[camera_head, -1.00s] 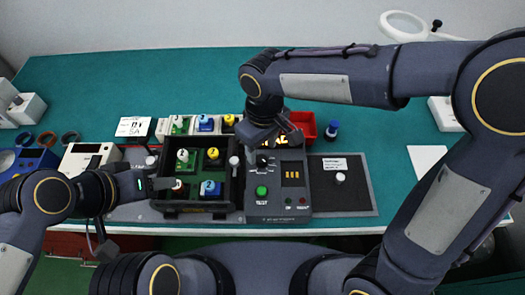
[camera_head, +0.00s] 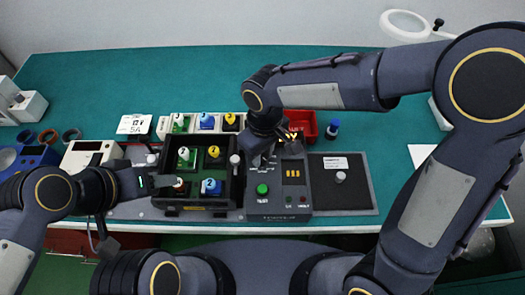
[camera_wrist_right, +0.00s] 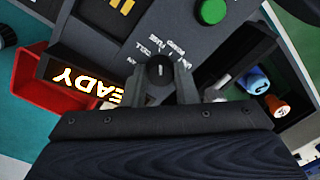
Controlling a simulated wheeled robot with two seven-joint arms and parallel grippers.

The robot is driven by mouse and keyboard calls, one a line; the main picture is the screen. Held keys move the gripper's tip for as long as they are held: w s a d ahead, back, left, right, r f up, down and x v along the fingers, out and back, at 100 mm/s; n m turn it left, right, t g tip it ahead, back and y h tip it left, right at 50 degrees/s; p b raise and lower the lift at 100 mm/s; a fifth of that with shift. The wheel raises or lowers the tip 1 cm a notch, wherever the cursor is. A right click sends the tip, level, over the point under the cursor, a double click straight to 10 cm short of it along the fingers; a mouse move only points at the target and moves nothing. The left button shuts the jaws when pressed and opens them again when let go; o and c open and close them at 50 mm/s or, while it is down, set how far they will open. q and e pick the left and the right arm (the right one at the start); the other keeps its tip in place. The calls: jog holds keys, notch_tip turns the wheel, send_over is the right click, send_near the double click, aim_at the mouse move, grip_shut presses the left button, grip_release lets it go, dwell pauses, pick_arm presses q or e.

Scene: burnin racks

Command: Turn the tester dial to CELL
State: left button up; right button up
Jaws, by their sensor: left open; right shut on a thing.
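The dark grey tester (camera_head: 277,205) stands on the bench front, with a green TEST button (camera_head: 262,189) and a lit yellow display. Its round black dial (camera_wrist_right: 160,71) shows in the right wrist view, with a short light mark on top and labels around its far side, CELL and FUSE among them. I cannot tell surely which label the mark points at. My right gripper (camera_wrist_right: 163,83) is shut on the dial, one finger on each side. In the head view the right gripper (camera_head: 266,157) hides the dial. My left gripper (camera_head: 155,182) is open beside the black tray's left side.
The black tray (camera_head: 195,208) left of the tester holds several coloured, numbered cells. A red bin (camera_head: 304,123) and a blue-capped item (camera_head: 332,129) stand behind the tester. A lit READY sign (camera_wrist_right: 90,82) shows in the right wrist view.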

aim_at(263, 155)
jog(key=shift+n, duration=0.3)
jog(key=n, duration=0.3)
jog(key=shift+r, duration=0.1)
jog(key=shift+a+n+p, duration=0.1)
jog(key=shift+n+p, duration=0.3)
jog(key=shift+n, duration=1.6)
jog(key=o, duration=1)
jog(key=r, duration=0.7)
jog(key=shift+w+r, duration=0.2)
jog(key=shift+r, duration=0.15)
